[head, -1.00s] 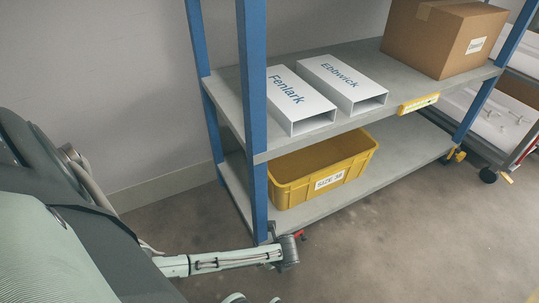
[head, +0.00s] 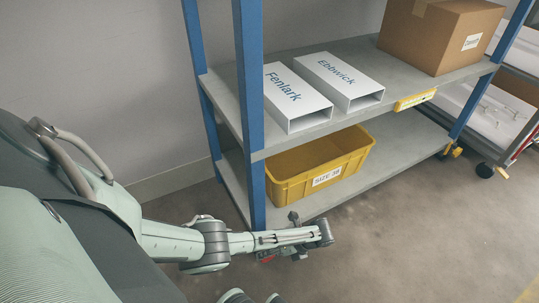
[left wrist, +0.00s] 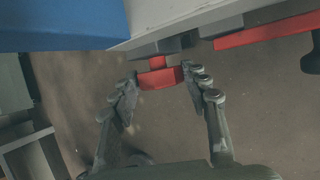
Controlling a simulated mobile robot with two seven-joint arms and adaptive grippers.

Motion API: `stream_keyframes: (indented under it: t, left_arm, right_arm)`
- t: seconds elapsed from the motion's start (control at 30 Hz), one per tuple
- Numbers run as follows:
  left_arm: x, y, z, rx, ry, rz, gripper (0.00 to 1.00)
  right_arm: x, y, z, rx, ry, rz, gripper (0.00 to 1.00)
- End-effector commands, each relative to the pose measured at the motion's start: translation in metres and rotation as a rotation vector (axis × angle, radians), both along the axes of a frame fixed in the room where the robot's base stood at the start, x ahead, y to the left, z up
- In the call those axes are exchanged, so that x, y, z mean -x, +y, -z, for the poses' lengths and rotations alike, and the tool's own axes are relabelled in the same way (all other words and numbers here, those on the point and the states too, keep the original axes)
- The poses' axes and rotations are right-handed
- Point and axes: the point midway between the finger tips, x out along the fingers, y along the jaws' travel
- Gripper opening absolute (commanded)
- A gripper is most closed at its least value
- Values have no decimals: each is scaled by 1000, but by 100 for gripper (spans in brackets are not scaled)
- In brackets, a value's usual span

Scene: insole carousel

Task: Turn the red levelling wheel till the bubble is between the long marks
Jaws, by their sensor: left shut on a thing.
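The red levelling wheel (left wrist: 160,78) sits under the shelf's grey edge in the left wrist view. My left gripper (left wrist: 160,82) is shut on it, one finger on each side. In the head view my left arm lies low by the foot of the shelf's near blue post and hides much of this corner. A small red part shows below the arm there; I cannot tell if it is the wheel. A yellow strip (head: 415,101) is on the front edge of the middle shelf; any bubble or marks on it are too small to read. My right gripper is out of view.
The blue post (left wrist: 60,25) is at the upper left. The shelf holds white sleeves (head: 298,95), a carton (head: 440,35) and a yellow bin (head: 320,165). Floor in front is clear.

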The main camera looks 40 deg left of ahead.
Motion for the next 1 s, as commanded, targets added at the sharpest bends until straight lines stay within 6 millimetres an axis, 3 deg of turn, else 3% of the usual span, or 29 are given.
stream_keyframes:
  t: [0.3, 0.8, 0.83, 0.97, 1.0]
  left_arm:
    - [-2, -2, 3, -44, 108, 0, 17]
    - [0, -1, 3, -52, 128, 0, 17]
    - [0, -1, 3, -52, 128, 0, 49]
    - [-1, -1, 2, -51, 126, -1, 66]
    - [-1, -1, 2, -51, 126, -1, 66]
  right_arm:
    - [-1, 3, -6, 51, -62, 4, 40]
    - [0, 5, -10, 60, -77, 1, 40]
    - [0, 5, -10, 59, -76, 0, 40]
    - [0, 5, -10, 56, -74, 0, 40]
    - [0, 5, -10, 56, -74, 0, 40]
